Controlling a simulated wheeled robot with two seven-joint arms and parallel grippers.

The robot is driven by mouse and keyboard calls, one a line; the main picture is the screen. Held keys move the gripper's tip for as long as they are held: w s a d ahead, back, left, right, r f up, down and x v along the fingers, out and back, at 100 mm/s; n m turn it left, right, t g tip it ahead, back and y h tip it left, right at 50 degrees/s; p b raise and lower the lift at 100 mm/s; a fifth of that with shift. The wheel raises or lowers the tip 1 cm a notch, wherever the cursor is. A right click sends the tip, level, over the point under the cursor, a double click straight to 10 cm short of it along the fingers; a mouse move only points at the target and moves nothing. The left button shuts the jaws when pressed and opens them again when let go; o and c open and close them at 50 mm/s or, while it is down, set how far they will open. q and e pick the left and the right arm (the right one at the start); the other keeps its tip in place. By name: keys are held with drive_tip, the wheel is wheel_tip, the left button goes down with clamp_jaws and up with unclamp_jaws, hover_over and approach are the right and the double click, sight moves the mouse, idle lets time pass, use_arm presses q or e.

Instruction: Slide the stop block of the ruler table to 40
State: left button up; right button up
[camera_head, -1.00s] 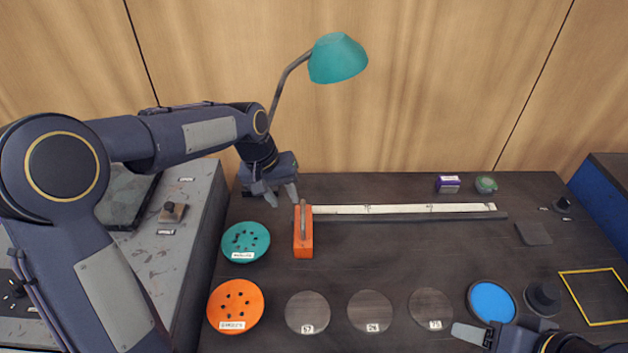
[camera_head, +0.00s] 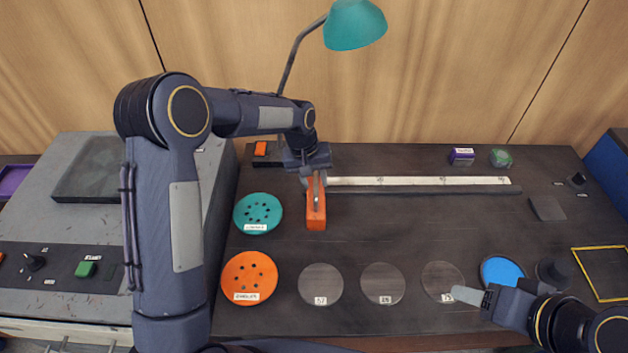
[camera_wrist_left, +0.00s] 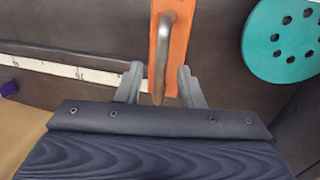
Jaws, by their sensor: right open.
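The orange stop block (camera_head: 316,215) with its grey bar handle sits at the left end of the ruler table's white ruler strip (camera_head: 410,181). My left gripper (camera_head: 314,180) is over the far part of the block. In the left wrist view its two fingers (camera_wrist_left: 160,88) are apart, one on each side of the grey handle (camera_wrist_left: 163,45), with gaps showing. The ruler's marks are too small to read surely. My right gripper (camera_head: 470,297) is open at the lower right, near the right grey disc; part of it is hard to make out.
A teal disc (camera_head: 258,213) and an orange disc (camera_head: 249,277) lie left of the block. Several grey discs (camera_head: 383,284) and a blue one (camera_head: 502,271) lie in front. The rail right of the block is clear. A teal lamp (camera_head: 355,25) stands behind.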

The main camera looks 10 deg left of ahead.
use_arm(q)
clamp_jaws()
idle(0.4)
